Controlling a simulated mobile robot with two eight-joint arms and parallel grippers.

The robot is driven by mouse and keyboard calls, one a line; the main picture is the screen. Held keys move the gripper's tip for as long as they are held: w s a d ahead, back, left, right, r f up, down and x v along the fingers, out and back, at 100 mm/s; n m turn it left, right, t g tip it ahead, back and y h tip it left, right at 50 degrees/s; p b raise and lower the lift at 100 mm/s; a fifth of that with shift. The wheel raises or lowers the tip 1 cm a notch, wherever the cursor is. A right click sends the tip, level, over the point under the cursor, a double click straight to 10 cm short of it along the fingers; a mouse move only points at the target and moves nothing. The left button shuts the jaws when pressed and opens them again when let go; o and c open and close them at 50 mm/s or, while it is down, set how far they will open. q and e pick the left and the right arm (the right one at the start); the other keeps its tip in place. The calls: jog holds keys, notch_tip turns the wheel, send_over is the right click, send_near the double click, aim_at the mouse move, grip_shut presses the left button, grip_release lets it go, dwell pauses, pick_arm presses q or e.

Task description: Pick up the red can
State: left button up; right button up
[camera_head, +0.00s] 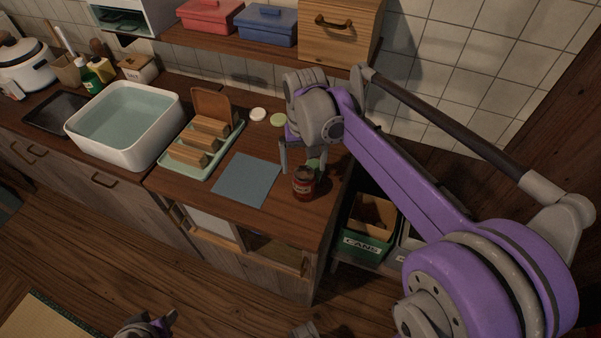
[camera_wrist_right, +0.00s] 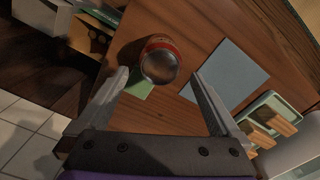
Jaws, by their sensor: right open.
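The red can (camera_head: 303,184) stands upright on the wooden counter, near its right end, beside a blue-grey mat. It also shows in the right wrist view (camera_wrist_right: 158,60), ahead of and between the fingers. My right gripper (camera_head: 302,168) is open and empty just behind the can.
The blue-grey mat (camera_head: 246,181) lies left of the can. A green tray (camera_head: 201,170) with wooden blocks and a white basin (camera_head: 127,125) stand further left. A green bin marked CANS (camera_head: 368,244) sits below the counter's right end. A shelf with boxes hangs behind.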

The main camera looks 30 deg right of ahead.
aim_at(305, 173)
jog(key=f, duration=0.4)
jog(key=shift+s, duration=0.35)
jog(key=shift+a+f+b, duration=0.1)
jog(key=shift+f+b, duration=0.25)
jog(key=shift+f, duration=2.6)
jog(key=c, duration=1.2)
